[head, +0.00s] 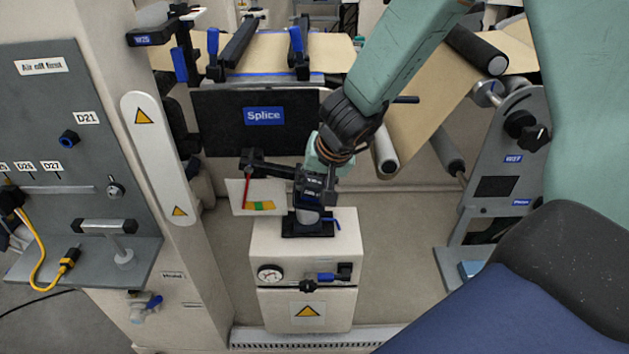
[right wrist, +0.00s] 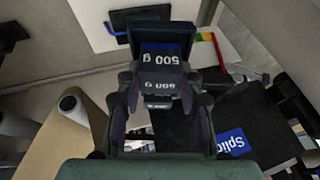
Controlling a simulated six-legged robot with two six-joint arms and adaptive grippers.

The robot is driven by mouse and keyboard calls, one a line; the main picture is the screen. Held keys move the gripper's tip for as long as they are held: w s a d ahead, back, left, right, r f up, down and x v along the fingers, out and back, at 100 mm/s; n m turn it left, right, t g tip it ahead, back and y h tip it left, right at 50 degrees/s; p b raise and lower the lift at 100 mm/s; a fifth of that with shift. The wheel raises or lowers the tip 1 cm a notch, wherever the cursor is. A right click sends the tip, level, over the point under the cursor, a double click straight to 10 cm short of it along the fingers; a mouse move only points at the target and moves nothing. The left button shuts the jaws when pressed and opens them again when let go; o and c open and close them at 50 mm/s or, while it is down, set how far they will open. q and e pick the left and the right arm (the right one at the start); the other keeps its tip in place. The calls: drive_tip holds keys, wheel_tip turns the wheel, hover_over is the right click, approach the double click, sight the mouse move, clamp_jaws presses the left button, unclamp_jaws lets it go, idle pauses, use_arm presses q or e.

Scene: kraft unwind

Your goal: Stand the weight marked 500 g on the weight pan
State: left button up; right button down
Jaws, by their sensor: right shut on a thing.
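The dark weight with blue "500 g" labels (right wrist: 162,58) sits between the fingers of my right gripper (right wrist: 160,105) in the right wrist view. In the head view, my right gripper (head: 313,190) points down over the pale cabinet, shut on the dark weight (head: 316,184). A grey round part (head: 308,216) shows just below, above a black square plate (head: 308,230) on the cabinet top. I cannot clearly tell the weight pan from these dark parts, nor whether the weight touches it. My left gripper is not in view.
The pale cabinet (head: 270,240) has a gauge and a valve on its front. A dark arm (head: 262,165) with a red pointer and a coloured scale card (head: 240,197) stand close left of my gripper. A black "Splice" panel (head: 225,125) is behind; rollers (head: 385,155) are to the right.

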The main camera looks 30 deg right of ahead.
drive_tip(key=shift+d, duration=0.15)
drive_tip(key=c, duration=1.3)
unclamp_jaws()
drive_tip(key=o, duration=0.4)
drive_tip(key=shift+a+r, duration=0.15)
drive_tip(key=shift+a, duration=0.15)
drive_tip(key=shift+o, duration=0.7)
drive_tip(key=shift+d+f, duration=0.2)
drive_tip(key=shift+v, duration=0.85)
drive_tip(key=shift+s+r, duration=0.25)
drive_tip(key=shift+r, duration=0.45)
drive_tip(key=v, duration=0.9)
